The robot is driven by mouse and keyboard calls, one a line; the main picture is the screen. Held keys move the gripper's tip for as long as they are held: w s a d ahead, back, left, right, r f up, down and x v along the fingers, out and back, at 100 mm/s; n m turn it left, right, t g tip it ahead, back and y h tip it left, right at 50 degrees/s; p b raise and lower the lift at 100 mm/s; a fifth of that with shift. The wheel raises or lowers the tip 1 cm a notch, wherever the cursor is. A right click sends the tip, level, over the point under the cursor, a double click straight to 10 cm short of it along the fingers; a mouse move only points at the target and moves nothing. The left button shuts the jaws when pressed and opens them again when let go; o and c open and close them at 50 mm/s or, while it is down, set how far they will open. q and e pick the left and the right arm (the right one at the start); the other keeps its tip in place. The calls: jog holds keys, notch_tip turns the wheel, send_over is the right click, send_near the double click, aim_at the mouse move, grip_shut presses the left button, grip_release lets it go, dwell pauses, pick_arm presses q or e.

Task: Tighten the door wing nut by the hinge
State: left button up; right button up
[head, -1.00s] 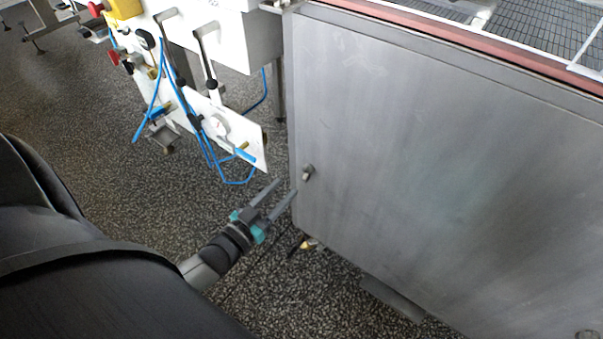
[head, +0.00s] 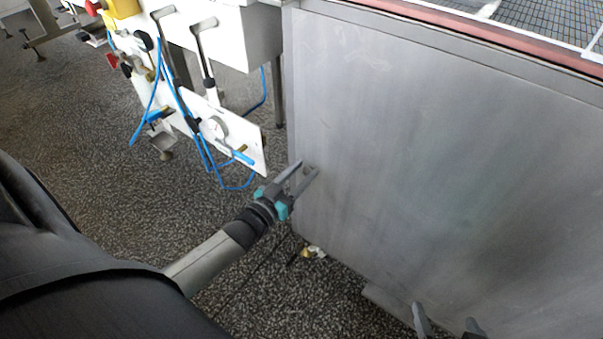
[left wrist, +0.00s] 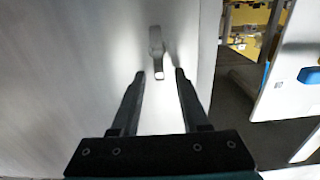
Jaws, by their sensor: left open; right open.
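The wing nut (left wrist: 157,50) sits on the grey metal door (head: 430,150) near its left edge. In the left wrist view it stands upright, just beyond and between the fingertips of my left gripper (left wrist: 158,75). That gripper is open, with a finger to each side and no visible contact. In the head view the left gripper (head: 309,167) is at the door's left edge and its fingers partly hide the wing nut. My right gripper (head: 448,322) shows only its fingertips at the bottom edge, open and apart, in front of the lower door. The hinge cannot be made out.
A white panel with levers (head: 225,130) and blue hoses (head: 205,150) stands left of the door. A small yellowish thing (head: 313,252) lies on the speckled floor below the door's corner. A mesh belt (head: 540,25) runs above the door.

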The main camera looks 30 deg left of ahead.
pick_arm(q)
jog(key=shift+c, duration=0.2)
grip_shut()
dwell(0.4)
